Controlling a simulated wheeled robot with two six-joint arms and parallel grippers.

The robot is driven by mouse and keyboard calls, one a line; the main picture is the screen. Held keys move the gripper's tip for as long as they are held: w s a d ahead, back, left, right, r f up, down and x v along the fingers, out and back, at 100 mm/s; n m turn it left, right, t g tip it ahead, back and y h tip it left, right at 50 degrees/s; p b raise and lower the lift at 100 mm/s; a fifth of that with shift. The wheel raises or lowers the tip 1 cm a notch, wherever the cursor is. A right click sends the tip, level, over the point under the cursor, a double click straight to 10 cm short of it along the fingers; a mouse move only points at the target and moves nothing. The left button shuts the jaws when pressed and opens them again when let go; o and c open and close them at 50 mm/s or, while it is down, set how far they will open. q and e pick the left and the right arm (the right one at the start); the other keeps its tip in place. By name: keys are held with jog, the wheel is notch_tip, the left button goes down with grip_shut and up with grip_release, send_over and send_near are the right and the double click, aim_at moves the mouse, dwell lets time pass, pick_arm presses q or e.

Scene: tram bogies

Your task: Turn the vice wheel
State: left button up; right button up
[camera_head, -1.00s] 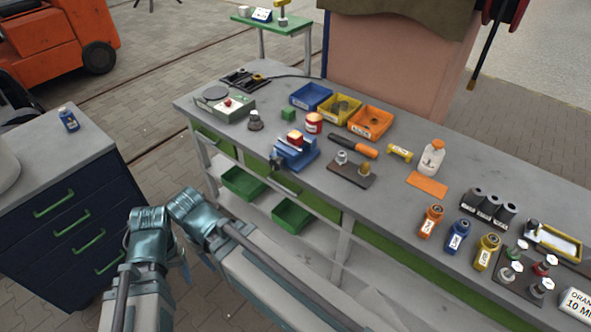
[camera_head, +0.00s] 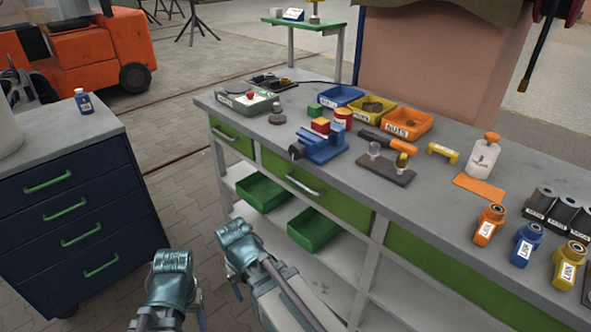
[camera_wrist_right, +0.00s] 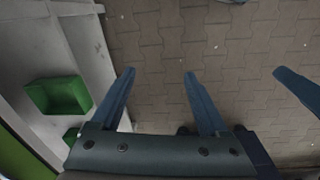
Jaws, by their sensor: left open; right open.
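A small blue vice (camera_head: 323,146) stands on the workbench near its front edge, with a red and yellow block (camera_head: 320,125) at its top. The dark round vice wheel (camera_head: 296,152) faces the front edge of the bench. My left gripper (camera_head: 199,306) is low in front of the bench, largely foreshortened, well below and left of the wheel. My right gripper shows in the right wrist view (camera_wrist_right: 158,74) with its two fingers spread and nothing between them, over the paved floor. Neither gripper touches the vice.
The grey workbench (camera_head: 455,215) holds coloured bins, a tester box (camera_head: 248,103), tools and bottles. Green trays (camera_head: 262,192) lie on its lower shelf. A dark blue drawer cabinet (camera_head: 75,215) stands at the left. Paved floor is free between cabinet and bench.

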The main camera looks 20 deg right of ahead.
jog(key=w+d+r+m+t+h, duration=0.1)
jog(key=w+d+r+m+h, duration=0.1)
jog(key=w+d+m+h, duration=0.35)
jog(key=w+d+r+m+t+h, duration=0.1)
jog(key=w+d+r+m+h, duration=0.1)
jog(key=w+d+m, duration=0.45)
jog(key=w+r+m+t+h, duration=0.2)
jog(key=w+r+m+h, duration=0.2)
jog(key=r+m, duration=0.2)
jog(key=w+r+m+t+h, duration=0.2)
jog(key=w+r+m+h, duration=0.2)
jog(key=r+m, duration=0.3)
notch_tip(320, 180, up, 4)
jog(key=shift+w+a+f, duration=0.2)
jog(key=shift+w+a, duration=0.05)
jog(key=shift+w, duration=0.05)
jog(key=shift+d+h, duration=0.1)
jog(key=shift+h, duration=0.15)
